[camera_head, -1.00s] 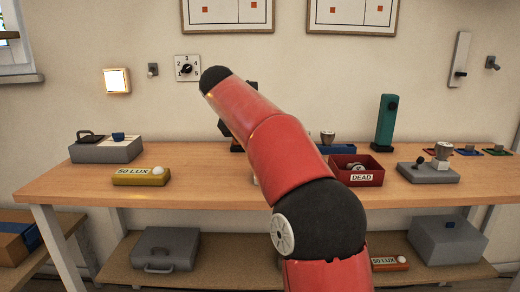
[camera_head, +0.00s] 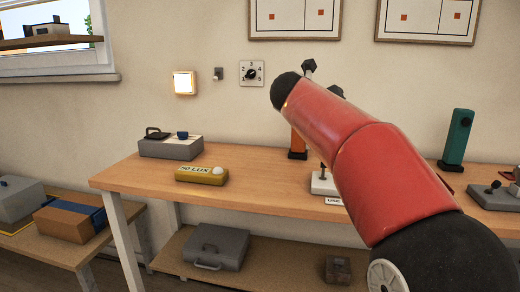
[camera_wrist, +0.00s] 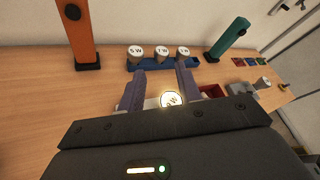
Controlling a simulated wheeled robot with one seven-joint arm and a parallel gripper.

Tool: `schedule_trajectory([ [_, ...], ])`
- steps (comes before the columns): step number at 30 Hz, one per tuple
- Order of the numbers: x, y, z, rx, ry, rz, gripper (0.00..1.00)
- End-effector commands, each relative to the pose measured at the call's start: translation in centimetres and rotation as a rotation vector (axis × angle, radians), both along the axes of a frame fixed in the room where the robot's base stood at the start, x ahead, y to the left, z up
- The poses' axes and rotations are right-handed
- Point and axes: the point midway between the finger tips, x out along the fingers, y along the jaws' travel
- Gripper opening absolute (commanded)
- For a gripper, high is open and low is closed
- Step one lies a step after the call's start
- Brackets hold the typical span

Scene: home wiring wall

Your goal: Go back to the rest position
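My gripper (camera_wrist: 158,85) shows in the wrist view with its two grey fingers apart and nothing visibly clasped between them. In the head view it is hidden behind my red arm. A glowing bulb (camera_wrist: 172,98) with a W label sits low in the wrist view, on a white block (camera_wrist: 152,103) partly hidden by my gripper's body. A blue rack (camera_wrist: 150,66) with three labelled bulbs stands beyond the fingertips.
The wooden workbench (camera_head: 262,170) carries an orange post (camera_head: 298,142), a teal post (camera_head: 456,138), a yellow 50 LUX box (camera_head: 202,175) and a grey box (camera_head: 171,149). A lit wall lamp (camera_head: 184,83) and dial (camera_head: 251,73) are above. A side table (camera_head: 30,247) stands left.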

Motion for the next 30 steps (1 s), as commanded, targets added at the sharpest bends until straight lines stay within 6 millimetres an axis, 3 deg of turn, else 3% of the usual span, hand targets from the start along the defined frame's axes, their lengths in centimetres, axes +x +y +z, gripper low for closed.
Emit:
schedule_trajectory([
  [1,-1.0,0.2,2.6,-0.164,-0.032,0.087,0.34],
  [4,-2.6,2.0,6.1,-0.504,-0.051,0.279,0.34],
  [6,-4.1,4.1,7.0,-0.741,-0.031,0.422,0.34],
  [9,-6.8,7.6,5.9,-1.066,0.043,0.642,0.34],
  [11,-8.9,9.6,3.8,-1.249,0.112,0.784,0.34],
  [14,-13.0,12.0,-1.9,-1.526,0.263,1.035,0.34],
  [17,-17.3,12.7,-8.2,-1.724,0.427,1.271,0.34],
  [21,-23.8,11.7,-16.6,-1.904,0.664,1.580,0.34],
  [24,-28.2,10.1,-21.6,-1.973,0.823,1.777,0.34],
  [27,-31.9,8.4,-25.1,-2.000,0.955,1.935,0.34],
  [30,-34.3,7.2,-27.3,-2.008,1.047,2.041,0.34],
])
